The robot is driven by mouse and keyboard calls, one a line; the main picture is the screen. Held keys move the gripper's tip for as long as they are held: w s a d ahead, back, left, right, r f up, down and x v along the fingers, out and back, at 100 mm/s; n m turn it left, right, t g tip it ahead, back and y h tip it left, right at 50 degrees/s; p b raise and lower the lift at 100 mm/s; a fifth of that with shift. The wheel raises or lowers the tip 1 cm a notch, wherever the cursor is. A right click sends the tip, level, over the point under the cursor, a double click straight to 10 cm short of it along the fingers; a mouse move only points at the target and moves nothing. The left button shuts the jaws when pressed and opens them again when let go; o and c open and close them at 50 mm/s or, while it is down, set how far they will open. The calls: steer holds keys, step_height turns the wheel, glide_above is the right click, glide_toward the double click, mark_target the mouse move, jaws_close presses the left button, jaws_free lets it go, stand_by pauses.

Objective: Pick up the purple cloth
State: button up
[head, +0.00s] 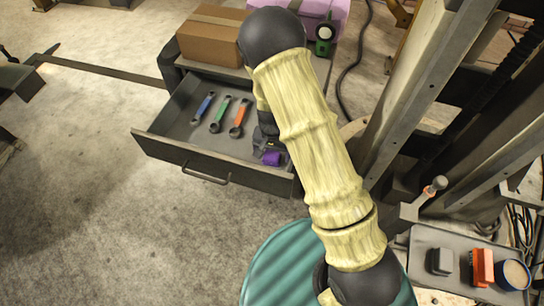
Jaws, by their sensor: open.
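The purple cloth (272,159) is a small bunched piece in the front right corner of the open grey drawer (165,148). Only part of it shows, as my arm covers the area to its right. My gripper (269,148) is dark, open, and points down into the drawer just above the cloth. Its fingers are small and partly hidden, so I cannot tell whether they touch the cloth or straddle it.
A blue wrench (203,107), a green wrench (219,114) and an orange wrench (239,118) lie left of my gripper in the drawer. A cardboard box (210,37) stands behind. A grey tray (425,268) with small items is at lower right. Open floor lies left.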

mark_target(272, 155)
steer(key=shift+f, duration=0.1)
stand_by(0.4)
steer(key=c, duration=1.1)
step_height(272, 155, up, 10)
steer(key=shift+r+b, duration=0.1)
steer(key=shift+b, duration=0.2)
